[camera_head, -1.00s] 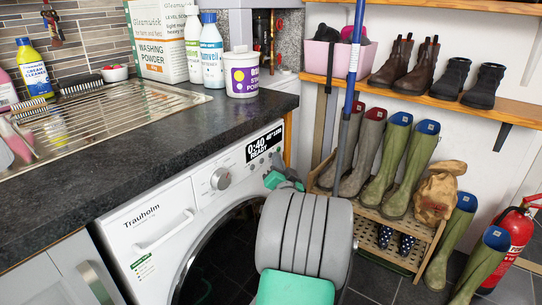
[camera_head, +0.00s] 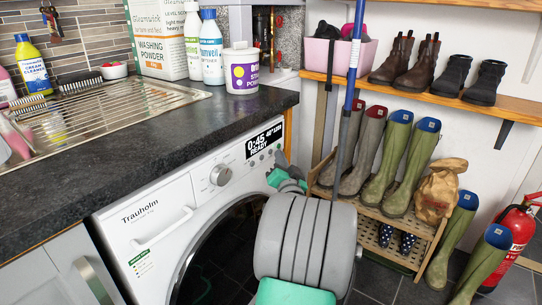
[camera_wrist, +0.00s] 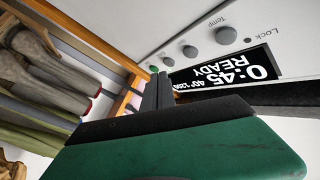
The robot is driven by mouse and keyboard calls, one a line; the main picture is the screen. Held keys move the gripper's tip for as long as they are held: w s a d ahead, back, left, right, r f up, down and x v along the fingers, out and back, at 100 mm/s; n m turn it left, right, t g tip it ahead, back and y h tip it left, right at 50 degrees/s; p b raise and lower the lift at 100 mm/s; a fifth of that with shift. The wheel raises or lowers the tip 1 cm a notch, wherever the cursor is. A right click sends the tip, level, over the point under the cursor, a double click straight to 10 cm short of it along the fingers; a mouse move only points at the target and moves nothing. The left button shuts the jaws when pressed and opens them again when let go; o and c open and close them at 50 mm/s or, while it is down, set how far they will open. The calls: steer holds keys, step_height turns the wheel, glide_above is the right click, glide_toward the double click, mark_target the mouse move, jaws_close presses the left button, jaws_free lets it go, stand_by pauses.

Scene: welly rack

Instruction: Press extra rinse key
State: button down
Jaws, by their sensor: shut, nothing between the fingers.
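The white washing machine (camera_head: 150,222) stands under the counter. Its display (camera_head: 264,142) reads 0:45 READY, and it also shows upside down in the wrist view (camera_wrist: 225,70). A row of round grey keys (camera_wrist: 190,52) runs along the panel beside the display; one is labelled Temp. I cannot read an extra rinse label. My gripper (camera_head: 279,160) is shut and empty at the panel's right end. In the wrist view its fingertips (camera_wrist: 158,78) are close to the far keys and partly cover that area; contact is unclear.
The dark counter (camera_head: 150,125) overhangs the panel, with a purple-labelled tub (camera_head: 241,72) near its corner. A blue pole (camera_head: 352,90) and a boot rack (camera_head: 400,223) with wellies stand right of the machine. A red extinguisher (camera_head: 515,232) is at far right.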

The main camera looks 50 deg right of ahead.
steer(key=s+b, duration=0.2)
steer(key=s, duration=0.1)
steer(key=s+b, duration=0.1)
steer(key=s, duration=0.1)
steer(key=shift+d+b, duration=0.25)
steer(key=shift+b, duration=0.15)
stand_by(0.7)
